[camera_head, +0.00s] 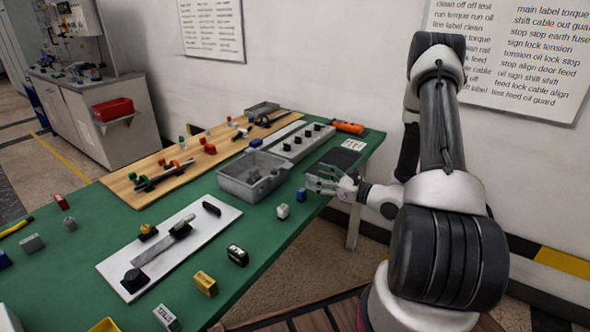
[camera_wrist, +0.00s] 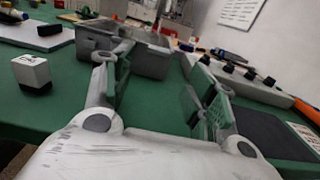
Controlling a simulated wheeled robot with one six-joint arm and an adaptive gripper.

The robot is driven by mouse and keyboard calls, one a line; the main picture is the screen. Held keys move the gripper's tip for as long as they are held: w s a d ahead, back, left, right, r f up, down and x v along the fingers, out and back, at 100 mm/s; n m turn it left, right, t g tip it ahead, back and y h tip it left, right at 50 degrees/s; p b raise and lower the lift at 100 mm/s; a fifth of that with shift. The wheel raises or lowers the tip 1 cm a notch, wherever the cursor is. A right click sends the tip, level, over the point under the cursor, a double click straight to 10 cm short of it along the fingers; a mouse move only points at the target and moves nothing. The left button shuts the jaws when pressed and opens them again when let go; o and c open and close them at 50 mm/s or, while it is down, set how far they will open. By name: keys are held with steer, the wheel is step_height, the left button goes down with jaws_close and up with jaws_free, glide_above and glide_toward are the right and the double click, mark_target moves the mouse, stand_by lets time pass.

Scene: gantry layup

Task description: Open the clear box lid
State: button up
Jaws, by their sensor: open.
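A grey rectangular box (camera_head: 242,188) stands on the green table, right of the middle. Its upper part looks see-through, with something grey showing inside; I cannot tell clearly where a lid's edge lies. In the wrist view the box (camera_wrist: 150,66) is ahead, partly hidden behind the left finger. My gripper (camera_head: 318,181) is open and empty, low over the table to the right of the box and apart from it. In the wrist view my gripper (camera_wrist: 160,62) has its two fingers spread, with green tabletop between them.
A white block (camera_head: 283,211) and a blue block (camera_head: 301,195) stand close to my gripper. A pale panel with black knobs (camera_head: 296,142) lies behind the box. A dark mat (camera_head: 341,158) and an orange-handled tool (camera_head: 348,128) are near the right edge.

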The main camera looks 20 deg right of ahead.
mark_target(291, 167)
steer(key=x, duration=0.9)
steer(key=shift+a, duration=0.1)
steer(key=shift+r, duration=0.1)
jaws_close()
